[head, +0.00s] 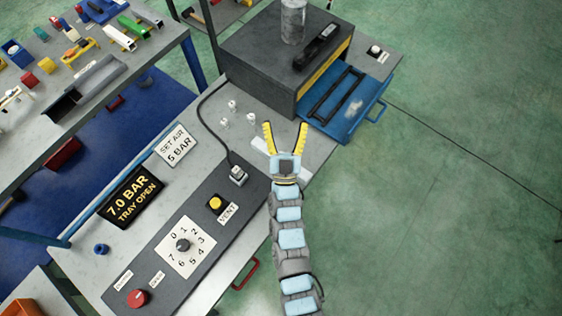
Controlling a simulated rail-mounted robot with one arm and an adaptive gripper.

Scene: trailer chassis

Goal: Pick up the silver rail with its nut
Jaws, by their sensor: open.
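I cannot pick out the silver rail with its nut for certain. A light grey bar (97,72) lies along a dark block on the left bench, but no nut can be made out on it. Several small shiny pieces (232,104) stand on the grey table just left of my gripper, too small to name. My gripper (285,125) has its two yellow fingers spread wide in a V and nothing shows between them. It is over the right part of the table, in front of the open blue tray. A pale strip (306,173) shows partly behind it.
The blue tray (372,108) sticks out of a dark box (260,50), with a dark frame and a pale patch inside. A control panel (183,240) with dial and buttons fills the near table. Green floor is free at right.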

